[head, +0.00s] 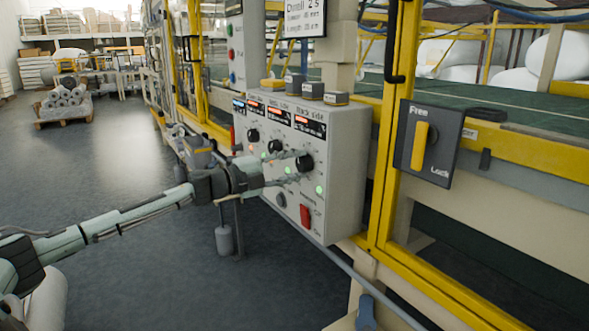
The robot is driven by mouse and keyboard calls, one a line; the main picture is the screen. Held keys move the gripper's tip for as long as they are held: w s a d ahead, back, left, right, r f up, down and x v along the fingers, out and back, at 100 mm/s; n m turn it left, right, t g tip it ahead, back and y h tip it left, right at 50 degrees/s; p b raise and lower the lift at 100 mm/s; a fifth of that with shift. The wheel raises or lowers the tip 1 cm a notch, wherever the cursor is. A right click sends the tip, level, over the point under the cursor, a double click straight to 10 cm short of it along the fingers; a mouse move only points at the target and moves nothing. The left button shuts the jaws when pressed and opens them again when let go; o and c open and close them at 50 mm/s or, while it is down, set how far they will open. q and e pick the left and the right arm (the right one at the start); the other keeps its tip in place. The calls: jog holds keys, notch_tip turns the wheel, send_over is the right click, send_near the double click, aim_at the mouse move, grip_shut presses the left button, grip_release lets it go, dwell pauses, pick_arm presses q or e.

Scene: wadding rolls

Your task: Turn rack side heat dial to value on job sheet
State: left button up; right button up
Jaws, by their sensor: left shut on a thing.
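A grey control box (343,170) is mounted on the yellow-framed machine. It carries several black dials under small red-lit displays. The rightmost dial (306,161) sits below the display labelled "Rack side" (310,124). My left gripper (293,171) reaches in from the left and is shut on this dial, its fingers partly hiding the dial's left edge. The dial's pointer and the display's figures are too small to read. My right gripper is not in view.
A red switch (305,216) and green lights sit low on the box. A yellow-handled Free/Lock switch (421,145) is on the right. Yellow posts and rails flank the box. Grey rolls on a pallet (63,106) stand far left.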

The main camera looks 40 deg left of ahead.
pick_arm(q)
jog(key=shift+f+m, duration=0.15)
jog(key=shift+m, duration=0.35)
jog(key=m+b, duration=0.4)
jog(key=m, duration=0.3)
jog(key=shift+m, duration=0.3)
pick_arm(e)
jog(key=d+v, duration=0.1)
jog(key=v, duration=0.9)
pick_arm(q)
jog(key=shift+r+m+b, duration=0.2)
jog(key=shift+m+b, duration=0.5)
jog(key=shift+m, duration=0.4)
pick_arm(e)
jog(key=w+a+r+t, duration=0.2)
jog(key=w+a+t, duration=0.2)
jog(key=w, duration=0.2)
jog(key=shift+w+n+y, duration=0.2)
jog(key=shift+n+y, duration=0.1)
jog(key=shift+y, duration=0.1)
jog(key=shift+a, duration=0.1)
pick_arm(q)
jog(key=o, duration=1.2)
jog(key=shift+c, duration=0.2)
